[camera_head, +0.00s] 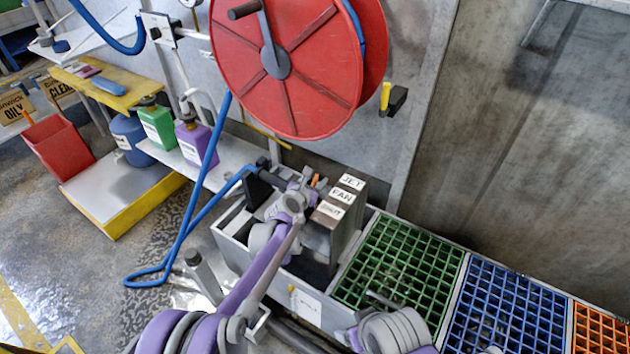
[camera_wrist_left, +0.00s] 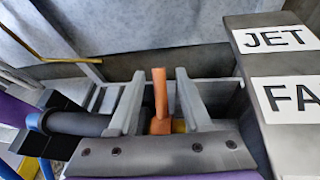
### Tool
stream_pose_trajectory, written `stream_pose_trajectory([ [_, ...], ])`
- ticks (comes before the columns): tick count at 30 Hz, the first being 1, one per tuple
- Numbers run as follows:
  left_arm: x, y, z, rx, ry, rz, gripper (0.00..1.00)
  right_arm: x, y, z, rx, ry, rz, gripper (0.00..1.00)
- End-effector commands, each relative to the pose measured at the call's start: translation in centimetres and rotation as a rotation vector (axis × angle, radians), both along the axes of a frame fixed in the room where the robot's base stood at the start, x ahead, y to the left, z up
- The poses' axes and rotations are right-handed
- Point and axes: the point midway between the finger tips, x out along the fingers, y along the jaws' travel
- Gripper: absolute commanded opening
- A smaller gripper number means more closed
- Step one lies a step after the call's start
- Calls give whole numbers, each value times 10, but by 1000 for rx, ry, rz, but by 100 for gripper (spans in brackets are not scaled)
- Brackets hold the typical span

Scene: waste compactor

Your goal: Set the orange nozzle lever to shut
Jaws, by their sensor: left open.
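The orange nozzle lever (camera_wrist_left: 159,98) stands upright between the two spread fingers of my left gripper (camera_wrist_left: 158,100) in the wrist view. The fingers are apart, with a gap on both sides of the lever. In the head view my left gripper (camera_head: 306,182) is at the nozzle, and only a small bit of the orange lever (camera_head: 315,181) shows. The dark nozzle body (camera_wrist_left: 75,123) lies to the left, with the blue hose behind it. The label block beside it carries JET (camera_head: 352,181), FAN (camera_head: 342,196) and a third label (camera_head: 330,210). I cannot tell which label the lever lines up with.
A big red hose reel (camera_head: 310,65) hangs on the wall above. The blue hose (camera_head: 190,215) loops down at the left. Green (camera_head: 395,265) and blue (camera_head: 505,315) grated bins stand at the right. Purple (camera_head: 197,143) and green (camera_head: 157,125) bottles stand on a shelf.

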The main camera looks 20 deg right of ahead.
Motion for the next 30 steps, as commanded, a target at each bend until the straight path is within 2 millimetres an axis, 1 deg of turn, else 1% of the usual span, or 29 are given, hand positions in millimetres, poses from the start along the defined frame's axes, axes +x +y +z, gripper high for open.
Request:
stream_pose_trajectory([
  [7, 1, 0, 0, 0, 0, 0, 48, 0, 0, 0, 0, 0, 0, 78],
  [8, 0, -1, 0, 0, 0, 0, 45, 0, 0, 0, 0, 0, 0, 78],
  [9, 0, 0, 0, 0, 0, 0, 38, 0, 0, 0, 0, 0, 0, 78],
  [11, 0, 0, 0, 0, 0, 0, 27, 0, 0, 0, 0, 0, 0, 78],
  [15, 0, 0, 0, 0, 0, 0, 2, 0, 0, 0, 0, 0, 0, 78],
  [16, 0, 0, 0, 0, 0, 0, 0, 0, 0, 0, 0, 0, 0, 78],
  [30, 0, 0, 0, 0, 0, 0, 0, 0, 0, 0, 0, 0, 0, 78],
])
